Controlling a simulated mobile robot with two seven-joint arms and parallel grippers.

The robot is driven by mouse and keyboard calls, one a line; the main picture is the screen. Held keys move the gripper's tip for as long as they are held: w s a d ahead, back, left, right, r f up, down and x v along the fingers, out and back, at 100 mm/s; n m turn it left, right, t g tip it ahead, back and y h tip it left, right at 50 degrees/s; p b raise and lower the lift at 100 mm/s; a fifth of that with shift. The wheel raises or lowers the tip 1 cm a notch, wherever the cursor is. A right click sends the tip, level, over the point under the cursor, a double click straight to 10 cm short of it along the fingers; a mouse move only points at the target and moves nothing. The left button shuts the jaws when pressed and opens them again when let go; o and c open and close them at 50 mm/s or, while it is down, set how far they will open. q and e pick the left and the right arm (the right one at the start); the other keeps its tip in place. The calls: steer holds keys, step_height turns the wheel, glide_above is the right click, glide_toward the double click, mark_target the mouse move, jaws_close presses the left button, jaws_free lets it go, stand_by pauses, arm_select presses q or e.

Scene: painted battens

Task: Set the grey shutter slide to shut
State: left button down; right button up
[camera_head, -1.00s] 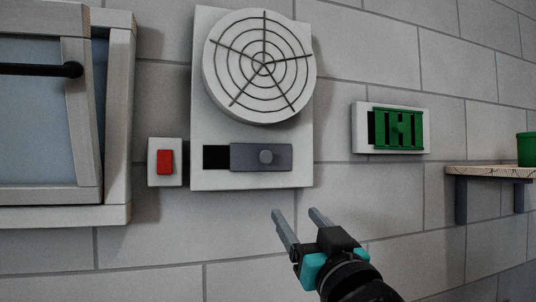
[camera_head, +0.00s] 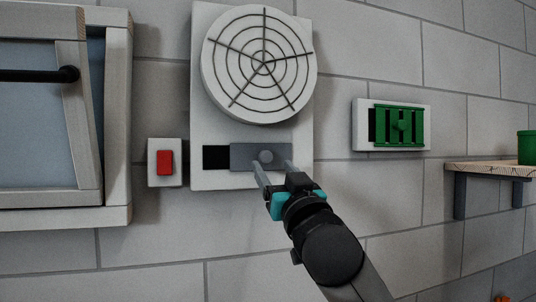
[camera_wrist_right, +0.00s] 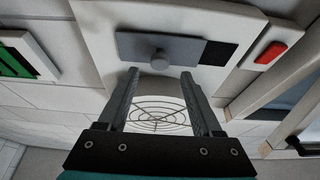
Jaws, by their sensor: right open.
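The grey shutter slide (camera_head: 242,155) with its round knob (camera_head: 266,156) sits at the right of its track on the white fan panel. The black opening (camera_head: 216,157) shows uncovered left of it. My right gripper (camera_head: 272,165) is open in front of the slide, its fingertips on either side of the knob in the head view. In the right wrist view the knob (camera_wrist_right: 160,58) lies just beyond the tips of the open gripper (camera_wrist_right: 160,74), in line with the gap. I cannot tell whether the fingers touch anything. My left gripper is not in view.
A round fan grille (camera_head: 263,63) is above the slide. A red switch (camera_head: 165,162) is to the left, near a tilted window with a black handle (camera_head: 40,75). A green slatted piece (camera_head: 400,126) and a wooden shelf (camera_head: 490,170) are to the right.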

mark_target(266, 158)
steer(key=shift+p+x, duration=0.65)
steer(key=shift+x, duration=1.75)
steer(key=shift+c, duration=0.2)
jaws_close()
